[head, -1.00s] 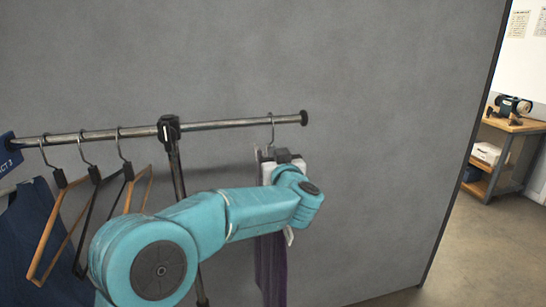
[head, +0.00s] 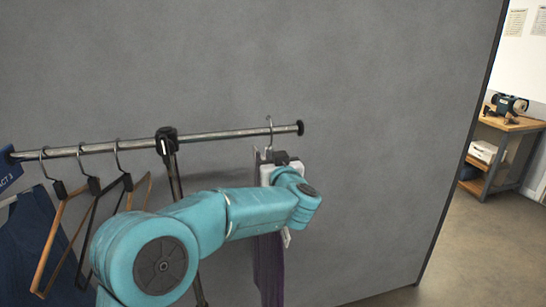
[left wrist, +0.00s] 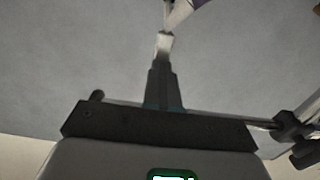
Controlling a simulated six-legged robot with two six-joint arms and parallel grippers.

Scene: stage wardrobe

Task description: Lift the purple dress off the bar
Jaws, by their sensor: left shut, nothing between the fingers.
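The purple dress (head: 268,268) hangs near the right end of the metal bar (head: 230,134). Its hanger hook (head: 269,124) is over the bar. My left gripper (head: 280,158) is just below the bar, in front of the upper dress, and hides much of it and of the hanger. Its fingertips are hard to make out in the head view. In the left wrist view the fingers (left wrist: 164,42) are together and empty. A white piece with a bit of purple (left wrist: 182,10) is just beyond the tips; whether they touch it I cannot tell. My right gripper is not in view.
Several hangers (head: 55,235) and a dark blue garment (head: 30,245) hang at the left of the bar, near my arm. The rack post (head: 173,175) stands behind my arm. A grey panel (head: 380,150) is behind. A workbench (head: 508,124) stands far right.

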